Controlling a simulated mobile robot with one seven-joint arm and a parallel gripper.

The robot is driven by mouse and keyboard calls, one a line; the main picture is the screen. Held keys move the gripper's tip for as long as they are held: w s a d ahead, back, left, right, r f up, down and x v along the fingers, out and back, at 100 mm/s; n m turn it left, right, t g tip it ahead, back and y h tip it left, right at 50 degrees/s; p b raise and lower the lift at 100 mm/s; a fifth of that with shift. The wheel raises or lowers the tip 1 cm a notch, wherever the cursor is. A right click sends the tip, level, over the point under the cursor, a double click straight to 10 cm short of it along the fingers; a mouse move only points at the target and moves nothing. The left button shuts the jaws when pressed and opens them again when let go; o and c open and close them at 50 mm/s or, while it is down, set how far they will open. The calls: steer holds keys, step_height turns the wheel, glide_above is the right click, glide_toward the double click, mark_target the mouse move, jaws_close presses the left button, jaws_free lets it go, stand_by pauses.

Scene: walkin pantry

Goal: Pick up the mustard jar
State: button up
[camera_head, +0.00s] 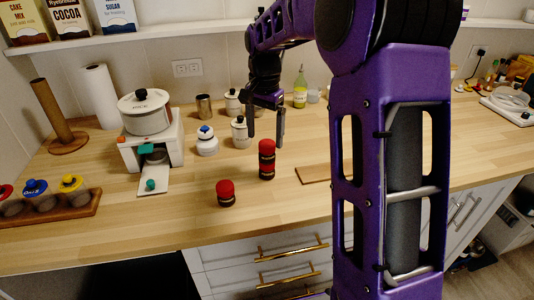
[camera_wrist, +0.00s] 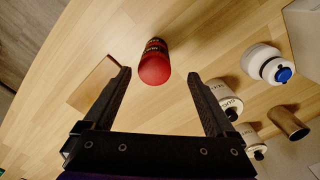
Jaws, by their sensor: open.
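No mustard label is readable, so I cannot tell for sure which jar is the mustard jar. A tall red-and-dark item (camera_head: 267,160), seemingly two red-lidded jars stacked, stands upright on the wooden counter. A single short red-lidded dark jar (camera_head: 226,194) stands apart, nearer the front edge. My gripper (camera_head: 266,118) is open and empty, above and behind the tall item in the head view. In the wrist view a red-lidded jar (camera_wrist: 155,65) lies ahead, between the lines of the two open fingers and beyond their tips, with clear space around it.
White lidded canisters (camera_head: 240,133) and a blue-knobbed white jar (camera_head: 206,142) stand close left of the gripper. A metal cup (camera_head: 204,106) is behind. A wooden board (camera_head: 313,174) lies to the right. A toy-like stove with pot (camera_head: 147,112) stands left.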

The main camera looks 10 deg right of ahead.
mark_target(267, 143)
steer(key=f, duration=0.5)
steer(key=shift+s+d+f+b, duration=0.1)
steer(key=shift+s+d+b, duration=0.1)
steer(key=shift+s+b, duration=0.15)
steer(key=c, duration=1.4)
